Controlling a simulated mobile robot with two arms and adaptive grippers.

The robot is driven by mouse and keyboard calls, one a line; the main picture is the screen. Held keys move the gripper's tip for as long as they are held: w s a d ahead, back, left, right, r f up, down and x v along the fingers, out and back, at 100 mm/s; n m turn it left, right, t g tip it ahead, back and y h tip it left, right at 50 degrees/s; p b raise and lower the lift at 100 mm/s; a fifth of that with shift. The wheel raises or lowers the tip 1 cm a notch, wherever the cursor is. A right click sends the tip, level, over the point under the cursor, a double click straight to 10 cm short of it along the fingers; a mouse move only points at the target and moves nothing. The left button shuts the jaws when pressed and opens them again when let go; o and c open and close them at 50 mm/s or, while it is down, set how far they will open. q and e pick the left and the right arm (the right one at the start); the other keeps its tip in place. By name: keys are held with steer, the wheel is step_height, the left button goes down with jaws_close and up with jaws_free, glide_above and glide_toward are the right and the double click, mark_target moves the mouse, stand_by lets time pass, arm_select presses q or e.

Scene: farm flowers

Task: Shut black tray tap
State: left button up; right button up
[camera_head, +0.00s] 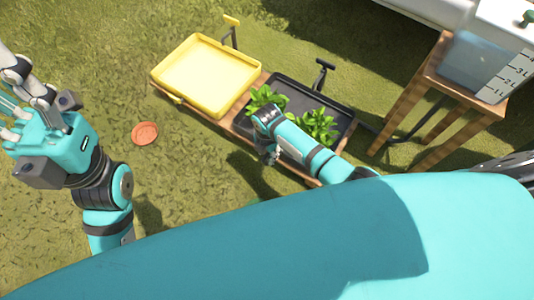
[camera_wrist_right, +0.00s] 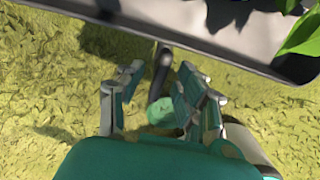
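The black tray (camera_head: 345,115) stands in the wooden stand and holds leafy green plants (camera_head: 318,124). A black post with a crosspiece (camera_head: 325,64) rises at its far edge. In the right wrist view, the tray's dark rim (camera_wrist_right: 225,52) crosses the top, and a short dark tap-like stem (camera_wrist_right: 162,65) hangs below it. My right gripper (camera_head: 270,157) is at the tray's near side. In the right wrist view its fingers (camera_wrist_right: 160,92) are apart, with the stem between them; contact is unclear. My left gripper (camera_head: 12,115) is open and empty at the left edge, partly cut off.
A yellow tray (camera_head: 205,75) stands left of the black tray, with a yellow-topped post (camera_head: 231,20) behind. A wooden table (camera_head: 440,95) carries a marked water tank (camera_head: 485,65) at right. A terracotta disc (camera_head: 145,133) lies on open grass.

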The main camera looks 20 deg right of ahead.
jaws_close()
